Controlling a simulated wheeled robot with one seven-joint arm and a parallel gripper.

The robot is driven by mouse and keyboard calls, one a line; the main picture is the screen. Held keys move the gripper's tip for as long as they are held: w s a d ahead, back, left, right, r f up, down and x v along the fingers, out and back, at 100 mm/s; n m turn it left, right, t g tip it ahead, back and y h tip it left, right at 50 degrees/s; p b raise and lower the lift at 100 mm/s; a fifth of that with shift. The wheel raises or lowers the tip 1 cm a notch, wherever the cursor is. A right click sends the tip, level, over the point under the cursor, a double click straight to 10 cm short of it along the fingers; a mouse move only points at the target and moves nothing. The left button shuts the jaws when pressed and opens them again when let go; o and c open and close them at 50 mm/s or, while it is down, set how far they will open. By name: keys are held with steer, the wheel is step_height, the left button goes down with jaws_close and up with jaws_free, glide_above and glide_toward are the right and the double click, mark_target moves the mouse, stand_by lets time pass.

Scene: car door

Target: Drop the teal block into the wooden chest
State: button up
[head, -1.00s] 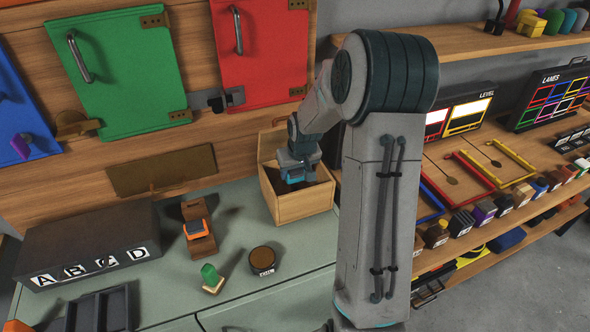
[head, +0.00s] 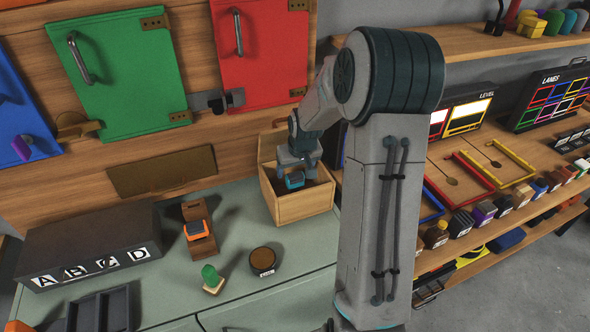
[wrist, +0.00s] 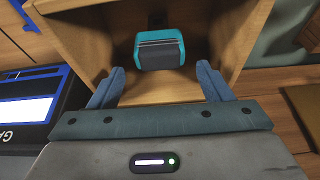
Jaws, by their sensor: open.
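The wooden chest (head: 306,204) stands open on the grey-green counter. My gripper (head: 297,173) is over its opening, pointing down, with its fingers spread. The teal block (head: 295,181), teal with a dark grey band, shows just below the fingers within the chest's outline. In the wrist view the teal block (wrist: 160,47) lies beyond the two blue fingertips (wrist: 160,73), apart from both, with the chest's wooden walls (wrist: 88,40) around it. I cannot tell whether it touches the chest floor.
A dark box lettered A to D (head: 90,246) is farther left. Shelves with small goods (head: 480,190) are at right.

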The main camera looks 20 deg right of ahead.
steer(key=v, duration=1)
steer(key=s+a+r, duration=0.1)
steer(key=s+a, duration=0.2)
steer(key=s, duration=0.5)
steer(key=s+a+r, duration=0.1)
steer(key=s+a, duration=0.3)
steer(key=s, duration=0.4)
steer(key=s+a+r+g, duration=0.1)
steer(key=s+a, duration=0.3)
steer(key=s, duration=0.4)
steer(key=shift+b, duration=0.45)
steer(key=shift+d, duration=0.1)
